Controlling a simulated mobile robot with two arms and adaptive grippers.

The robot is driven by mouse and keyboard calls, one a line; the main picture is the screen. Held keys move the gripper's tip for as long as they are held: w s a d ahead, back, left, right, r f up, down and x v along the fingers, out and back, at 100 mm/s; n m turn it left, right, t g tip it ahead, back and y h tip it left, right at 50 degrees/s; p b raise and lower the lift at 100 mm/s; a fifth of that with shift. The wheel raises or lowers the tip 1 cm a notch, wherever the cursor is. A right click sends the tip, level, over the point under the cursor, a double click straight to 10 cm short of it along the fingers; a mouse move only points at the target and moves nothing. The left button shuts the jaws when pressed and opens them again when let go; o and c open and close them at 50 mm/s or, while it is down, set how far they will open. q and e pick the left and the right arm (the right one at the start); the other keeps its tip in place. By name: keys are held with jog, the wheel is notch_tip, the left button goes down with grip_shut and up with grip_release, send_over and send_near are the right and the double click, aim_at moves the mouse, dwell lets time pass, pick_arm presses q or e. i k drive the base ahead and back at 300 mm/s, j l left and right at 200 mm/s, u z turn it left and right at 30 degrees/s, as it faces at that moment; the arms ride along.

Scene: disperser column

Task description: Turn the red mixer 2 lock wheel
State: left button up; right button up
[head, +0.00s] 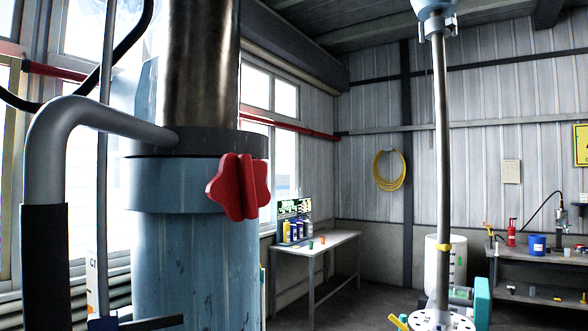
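The red lock wheel (238,187), a lobed knob, sits on the right front of the collar of a large blue column (190,240). It is seen partly edge-on, and nothing touches it. A shiny metal cylinder (198,70) rises from the collar. No number shows on the wheel or column, so I cannot tell which mixer it is. Neither of my grippers can be made out. A dark bar with a blue part shows at the bottom left edge, too cut off to identify.
A bent grey pipe handle (52,140) with a black grip stands left of the column. A vertical metal shaft (441,150) stands to the right. A table (318,243) with bottles is behind, and a workbench (545,260) is at far right. Space right of the wheel looks free.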

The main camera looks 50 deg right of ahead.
aim_at(240, 186)
jog(key=j+z, duration=0.1)
jog(key=z, duration=0.4)
jog(key=j+z, duration=0.1)
jog(key=z, duration=0.35)
jog(key=j+z, duration=0.15)
jog(key=z, duration=0.35)
jog(key=i, duration=0.05)
